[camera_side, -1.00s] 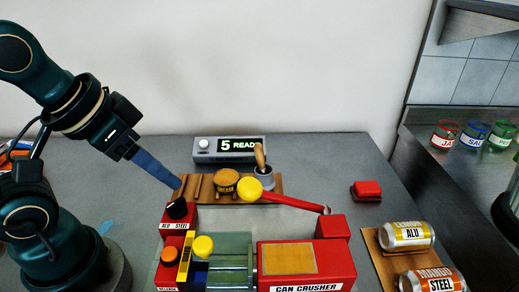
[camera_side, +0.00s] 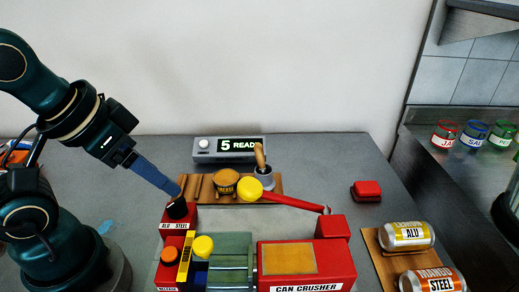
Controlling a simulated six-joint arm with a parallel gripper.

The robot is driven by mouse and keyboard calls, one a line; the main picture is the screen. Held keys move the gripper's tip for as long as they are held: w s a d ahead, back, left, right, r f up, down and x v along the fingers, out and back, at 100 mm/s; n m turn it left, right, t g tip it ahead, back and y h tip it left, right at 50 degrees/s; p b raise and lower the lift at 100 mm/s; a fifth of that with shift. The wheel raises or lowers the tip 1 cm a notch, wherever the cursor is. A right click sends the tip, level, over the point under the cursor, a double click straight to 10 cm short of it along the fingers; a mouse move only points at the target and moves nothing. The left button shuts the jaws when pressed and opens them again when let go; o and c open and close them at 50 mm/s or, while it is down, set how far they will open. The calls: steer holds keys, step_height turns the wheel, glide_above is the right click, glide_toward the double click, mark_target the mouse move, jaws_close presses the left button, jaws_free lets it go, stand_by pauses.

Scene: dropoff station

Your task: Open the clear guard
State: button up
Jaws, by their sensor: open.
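The red can crusher (camera_side: 335,262) stands at the front middle of the table. The clear guard (camera_side: 230,262) is a see-through greenish cover over its chamber and appears closed. A yellow knob (camera_side: 203,246) stands at the left end of the guard. My gripper (camera_side: 177,191) has blue fingers and comes down from the upper left. Its tips are just above or beside the black knob (camera_side: 178,210) on the red ALU/STEEL box, to the left of and behind the guard. I cannot tell whether they touch it. Nothing shows between the fingers.
A red lever (camera_side: 290,200) with a yellow ball end lies behind the crusher. A wooden board (camera_side: 195,190) carries a yellow-topped tub and a handled pot. A display (camera_side: 230,149) reads "5 READY". Two cans (camera_side: 406,236) lie on a tray at right. A red button (camera_side: 366,189) sits behind them.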

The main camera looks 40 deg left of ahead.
steer(key=g, duration=0.5)
glide_above(203, 243)
steer(key=shift+w+a+f, duration=0.1)
steer(key=shift+a+f, duration=0.05)
steer(key=shift+f, duration=0.3)
steer(key=shift+s+f+g, duration=0.2)
steer(key=shift+f+g, duration=0.1)
steer(key=shift+f, duration=2.35)
jaws_close()
